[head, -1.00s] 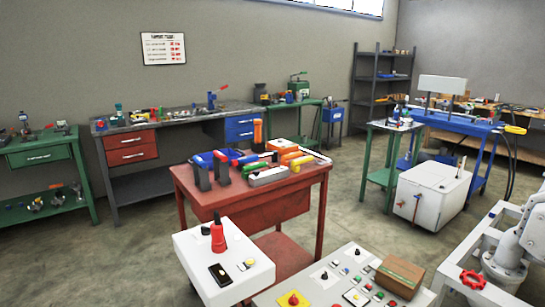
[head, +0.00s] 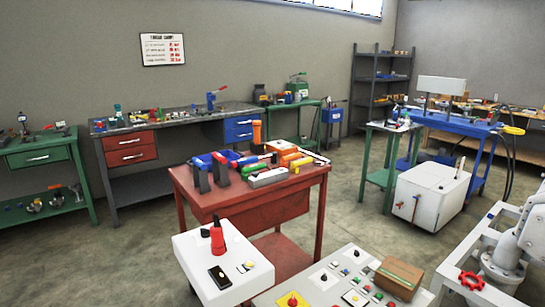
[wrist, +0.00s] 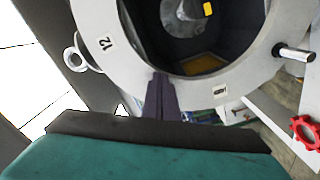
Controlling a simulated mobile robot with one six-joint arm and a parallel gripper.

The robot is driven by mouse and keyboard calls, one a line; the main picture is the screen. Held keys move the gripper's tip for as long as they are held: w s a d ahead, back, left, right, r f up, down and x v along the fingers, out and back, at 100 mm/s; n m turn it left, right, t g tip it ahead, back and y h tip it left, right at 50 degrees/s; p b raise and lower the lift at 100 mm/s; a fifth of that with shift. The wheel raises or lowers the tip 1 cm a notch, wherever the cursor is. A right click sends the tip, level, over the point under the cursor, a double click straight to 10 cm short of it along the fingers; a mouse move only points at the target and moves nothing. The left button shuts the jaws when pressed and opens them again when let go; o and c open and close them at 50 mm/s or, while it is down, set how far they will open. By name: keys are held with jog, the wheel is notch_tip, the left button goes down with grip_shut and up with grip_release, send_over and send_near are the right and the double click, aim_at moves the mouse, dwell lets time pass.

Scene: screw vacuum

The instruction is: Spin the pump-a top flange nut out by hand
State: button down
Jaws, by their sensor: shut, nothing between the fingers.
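My gripper (wrist: 161,97) is shut and empty in the wrist view, its dark fingers over the lower part of a large grey ring flange (wrist: 118,57). The flange carries the label "12" at its left and a second small label at the bottom. A metal stud or bolt (wrist: 294,54) sticks out at the flange's right side. An eye ring (wrist: 74,58) sits at its left. I cannot make out the pump-a top flange nut for certain. The gripper is not visible in the head view.
A red handwheel (wrist: 306,132) is at the right of the wrist view; one also shows in the head view (head: 471,281) beside pale pipework. A control panel (head: 322,283), a white box (head: 220,262) and a red tool table (head: 262,212) stand nearby.

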jog(key=v, duration=0.6)
dwell(0.5)
dwell(0.3)
